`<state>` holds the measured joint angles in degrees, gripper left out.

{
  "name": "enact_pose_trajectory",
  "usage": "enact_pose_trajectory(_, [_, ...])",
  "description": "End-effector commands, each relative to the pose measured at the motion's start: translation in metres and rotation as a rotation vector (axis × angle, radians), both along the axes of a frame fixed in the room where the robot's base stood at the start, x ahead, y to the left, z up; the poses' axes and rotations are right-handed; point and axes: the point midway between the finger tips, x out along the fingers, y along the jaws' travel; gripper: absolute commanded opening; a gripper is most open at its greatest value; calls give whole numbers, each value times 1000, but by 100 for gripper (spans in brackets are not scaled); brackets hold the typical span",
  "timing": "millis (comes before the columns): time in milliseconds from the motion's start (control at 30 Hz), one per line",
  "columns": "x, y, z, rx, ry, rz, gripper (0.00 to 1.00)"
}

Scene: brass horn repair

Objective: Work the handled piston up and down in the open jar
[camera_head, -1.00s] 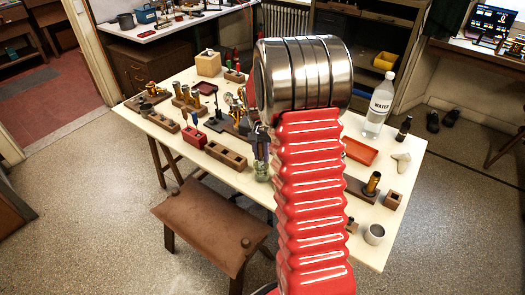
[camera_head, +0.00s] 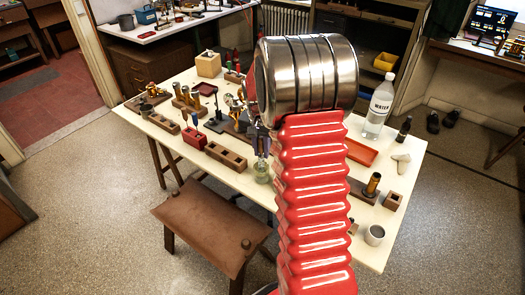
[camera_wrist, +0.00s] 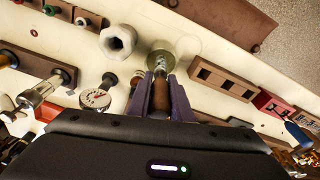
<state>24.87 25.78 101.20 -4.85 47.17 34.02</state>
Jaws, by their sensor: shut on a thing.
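In the head view a small clear glass jar (camera_head: 262,174) stands on the cream table top, just left of my red arm. My gripper (camera_head: 262,150) is directly above it, partly hidden by my arm. In the wrist view the purple fingers of my gripper (camera_wrist: 160,97) are shut on the brown wooden handle of the piston (camera_wrist: 160,92). The handle points at the round jar (camera_wrist: 160,62), which lies straight beyond the fingertips. The piston's lower end is too small to make out, so its depth in the jar cannot be told.
A wooden block with square compartments (camera_head: 226,155) and a red box (camera_head: 194,139) stand left of the jar. A water bottle (camera_head: 378,108) stands at the right.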

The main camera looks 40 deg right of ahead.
Motion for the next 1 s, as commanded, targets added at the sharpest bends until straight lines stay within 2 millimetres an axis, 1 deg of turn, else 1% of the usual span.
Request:
enact_pose_trajectory(267, [0,0,-2,0,0,0,0])
enact_pose_trajectory(833, [0,0,-30,0,1,0,0])
enact_pose_trajectory(1000, [0,0,-27,-1,-1,0,0])
